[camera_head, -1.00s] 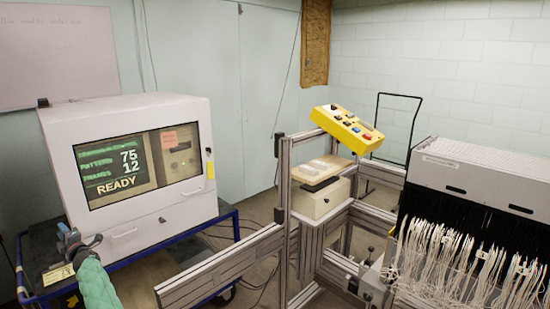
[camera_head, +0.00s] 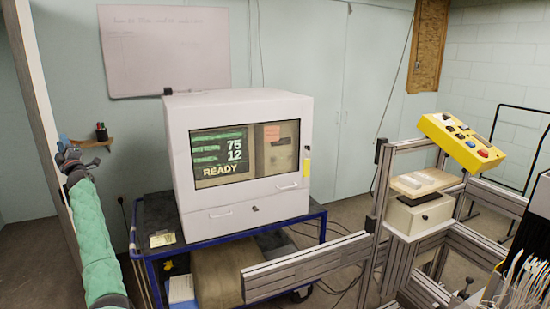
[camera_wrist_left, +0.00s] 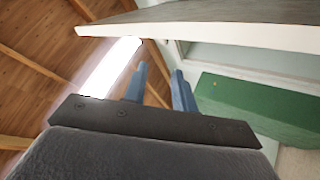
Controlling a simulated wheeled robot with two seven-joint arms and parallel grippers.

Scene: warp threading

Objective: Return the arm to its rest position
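My left arm, in a green sleeve (camera_head: 95,240), reaches upward at the left of the head view. Its gripper (camera_head: 66,150) is raised in front of the pale wall, left of the white monitor cabinet and apart from it. In the left wrist view the two blue fingers (camera_wrist_left: 160,76) stand apart with nothing between them. My right gripper is in neither view.
The white monitor cabinet (camera_head: 250,205) reads READY and stands on a blue-framed cart (camera_head: 147,256). A small wall shelf (camera_head: 93,143) shows beside my left gripper. A metal frame (camera_head: 377,225) and yellow button box (camera_head: 460,140) stand right. The wrist view shows a green box (camera_wrist_left: 255,108).

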